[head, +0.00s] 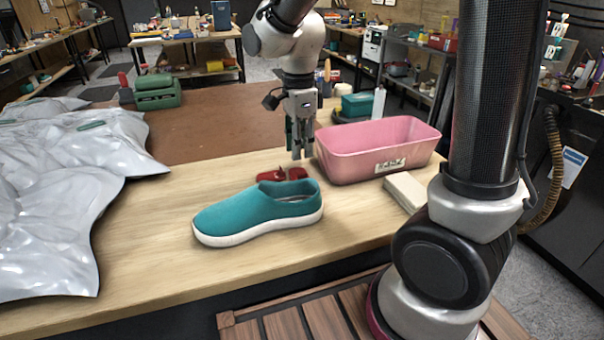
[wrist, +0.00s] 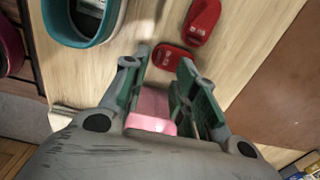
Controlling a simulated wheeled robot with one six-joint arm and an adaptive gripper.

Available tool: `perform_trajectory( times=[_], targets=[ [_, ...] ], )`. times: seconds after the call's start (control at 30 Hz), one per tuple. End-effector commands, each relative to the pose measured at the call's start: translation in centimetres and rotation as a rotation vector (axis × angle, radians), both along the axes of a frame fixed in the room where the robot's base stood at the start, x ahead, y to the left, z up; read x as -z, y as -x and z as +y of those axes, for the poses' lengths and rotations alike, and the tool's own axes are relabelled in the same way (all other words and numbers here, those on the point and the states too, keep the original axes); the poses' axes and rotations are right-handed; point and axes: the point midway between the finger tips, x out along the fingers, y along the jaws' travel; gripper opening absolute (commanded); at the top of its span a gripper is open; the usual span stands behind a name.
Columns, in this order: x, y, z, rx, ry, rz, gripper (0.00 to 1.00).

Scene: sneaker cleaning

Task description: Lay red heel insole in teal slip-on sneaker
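The teal slip-on sneaker (head: 255,213) stands upright on the wooden table, toe to the left and its opening to the right. Its opening also shows at the upper left of the wrist view (wrist: 72,38). Two small red pieces lie on the table behind the heel: one (head: 270,176) to the left and one (head: 297,173) to the right. I cannot tell which is the heel insole. In the wrist view, one red piece (wrist: 175,58) is near my fingertips and the other (wrist: 203,20) is farther off. My gripper (head: 298,152) hangs above them, open and empty.
A pink bin (head: 375,150) stands right of my gripper, with a pale block (head: 405,192) in front. Silvery crumpled bags (head: 60,190) cover the left of the table. A green case (head: 157,92) is at the back left.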

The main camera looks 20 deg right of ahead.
Motion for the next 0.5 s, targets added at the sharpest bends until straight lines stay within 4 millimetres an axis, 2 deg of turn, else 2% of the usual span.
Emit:
perform_trajectory(
  times=[0.27,0.5],
  targets=[
    [3.1,0.1,-0.3,0.021,0.002,0.004,0.29],
    [6.8,0.0,-0.9,0.019,0.002,0.005,0.29]
  ],
)
